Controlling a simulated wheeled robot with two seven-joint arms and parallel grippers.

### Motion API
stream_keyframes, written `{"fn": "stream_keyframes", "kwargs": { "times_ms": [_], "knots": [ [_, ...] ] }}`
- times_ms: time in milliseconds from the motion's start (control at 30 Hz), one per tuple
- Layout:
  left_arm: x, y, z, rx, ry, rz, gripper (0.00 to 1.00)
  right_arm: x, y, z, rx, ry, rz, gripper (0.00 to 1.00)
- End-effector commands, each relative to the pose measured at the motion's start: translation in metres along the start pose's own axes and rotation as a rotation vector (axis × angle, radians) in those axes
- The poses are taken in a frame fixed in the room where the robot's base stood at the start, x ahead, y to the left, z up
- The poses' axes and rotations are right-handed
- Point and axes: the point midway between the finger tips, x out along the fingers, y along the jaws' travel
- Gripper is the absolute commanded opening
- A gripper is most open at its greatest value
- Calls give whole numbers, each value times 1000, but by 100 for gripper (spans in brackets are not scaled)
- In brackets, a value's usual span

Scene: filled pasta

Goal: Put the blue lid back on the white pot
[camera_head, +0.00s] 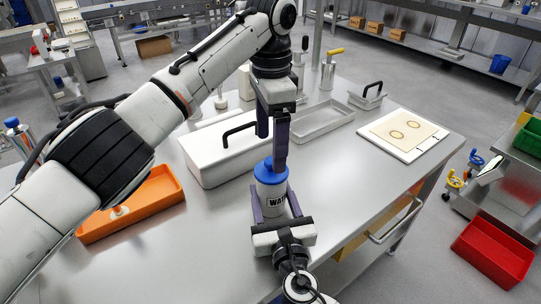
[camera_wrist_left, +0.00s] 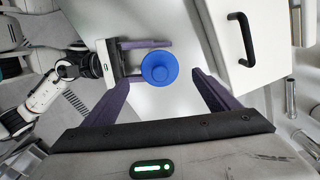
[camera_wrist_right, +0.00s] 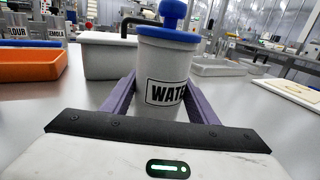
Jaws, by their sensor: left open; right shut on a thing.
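The white pot (camera_head: 270,196), with a "WATER" label partly showing, stands upright on the steel table. The blue lid (camera_head: 270,172) sits on top of the pot with its knob up; it looks level in the right wrist view (camera_wrist_right: 168,34). My right gripper (camera_head: 273,200) is shut on the pot, one finger on each side, low on its body. My left gripper (camera_head: 273,145) points down above the lid, open and empty. In the left wrist view the lid (camera_wrist_left: 160,68) shows between its spread fingers, touching neither as far as I can tell.
A white lidded box (camera_head: 225,155) with a black handle stands close behind the pot. An orange tray (camera_head: 165,195) lies to the left. A shallow metal tray (camera_head: 322,122) and a white board (camera_head: 395,150) are farther back. The table right of the pot is clear.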

Motion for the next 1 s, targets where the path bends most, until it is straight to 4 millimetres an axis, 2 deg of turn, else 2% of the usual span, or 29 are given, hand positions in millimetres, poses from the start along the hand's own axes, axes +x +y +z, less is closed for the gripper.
{"fn": "stream_keyframes", "kwargs": {
  "times_ms": [100, 300, 500, 733, 767, 867, 1000],
  "knots": [
    [-28, 0, 0, -2, 1, -2, 81, 0, 0, 0, 0, 1, 0, 13],
    [-58, 0, 0, -1, 0, -1, 81, 0, 0, 0, 0, 1, 0, 13],
    [-68, 0, 0, 0, -2, 0, 81, 0, 0, 0, 0, 1, 0, 13],
    [-68, 0, 0, 0, -1, 1, 81, 0, 0, 0, 0, 1, 0, 13],
    [-68, 0, 0, 0, -1, 1, 81, 0, 0, 0, 0, 1, 0, 58],
    [-67, 0, 0, 0, -1, 1, 81, 0, 0, 0, 0, 1, 0, 75],
    [-67, 0, 0, 0, -1, 1, 81, 0, 0, 0, 0, 0, 0, 75]
  ]
}}
